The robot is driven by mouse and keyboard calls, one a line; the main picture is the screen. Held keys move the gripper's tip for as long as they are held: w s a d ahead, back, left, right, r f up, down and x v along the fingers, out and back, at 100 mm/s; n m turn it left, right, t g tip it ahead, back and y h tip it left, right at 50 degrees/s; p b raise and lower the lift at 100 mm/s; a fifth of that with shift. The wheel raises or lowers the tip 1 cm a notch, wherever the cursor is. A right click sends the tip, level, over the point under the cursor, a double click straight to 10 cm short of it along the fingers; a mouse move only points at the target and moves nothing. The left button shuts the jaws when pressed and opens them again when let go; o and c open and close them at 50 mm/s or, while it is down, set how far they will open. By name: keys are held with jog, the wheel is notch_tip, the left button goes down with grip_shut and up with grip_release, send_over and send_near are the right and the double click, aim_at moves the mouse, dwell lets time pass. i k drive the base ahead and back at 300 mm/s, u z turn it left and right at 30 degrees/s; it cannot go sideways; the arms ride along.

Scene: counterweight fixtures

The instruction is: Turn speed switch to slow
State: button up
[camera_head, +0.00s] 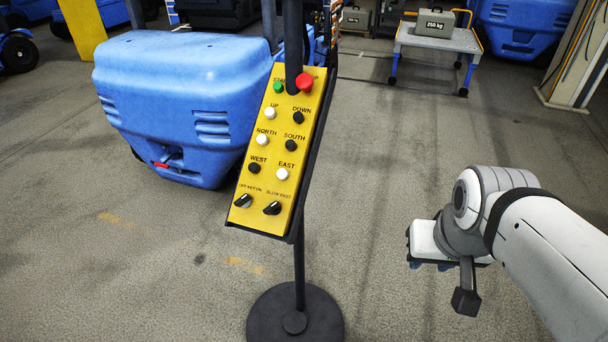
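The yellow control pendant (273,170) hangs upright and slightly tilted in front of a black stand. The speed switch (272,208), a black rotary knob under a small label that seems to read SLOW FAST, is at its lower right. Its pointer has a light mark, but I cannot tell which side it is set to. A similar key switch (243,201) is to its left. My gripper (440,262) is at the right, well apart from the pendant. Its fingers are mostly hidden by the wrist, so its opening is unclear.
The stand's round black base (295,318) is on the floor below the pendant. A red button (305,82) and several push buttons sit above the switches. A blue machine (180,95) stands behind left. The floor between pendant and arm is clear.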

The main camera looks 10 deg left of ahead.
aim_at(275, 208)
jog(key=z, duration=0.15)
jog(key=k, duration=1.05)
jog(key=u, duration=0.4)
jog(key=i, duration=1)
jog(key=u, duration=0.05)
